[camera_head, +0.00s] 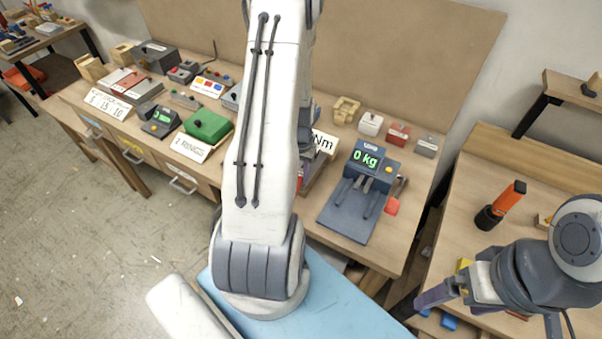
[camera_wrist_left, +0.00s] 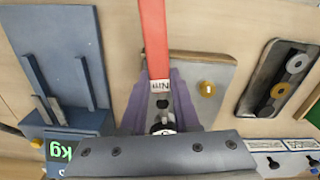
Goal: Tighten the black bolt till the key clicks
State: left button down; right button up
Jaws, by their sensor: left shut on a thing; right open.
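A key with a red handle (camera_wrist_left: 154,35) and a white "Nm" label shows in the left wrist view. My left gripper (camera_wrist_left: 166,88) is shut on it, with a purple finger on each side. I cannot make out the black bolt; the key and gripper cover part of the plate. My right gripper (camera_head: 436,296) is open and empty, low at the right by the side table.
A blue-grey scale (camera_head: 347,210) reading 0 kg stands right of my left arm.

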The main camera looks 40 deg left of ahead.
pick_arm(q)
jog(key=shift+s+a+m, duration=0.1)
jog(key=shift+a+m, duration=0.15)
jog(key=shift+m, duration=0.15)
dwell(0.7)
jog(key=shift+w+d+n, duration=0.25)
jog(key=shift+d+n, duration=0.35)
jog(key=shift+n, duration=0.2)
jog(key=shift+r, duration=0.1)
jog(key=shift+r+p, duration=2.2)
jog(key=shift+r, duration=0.25)
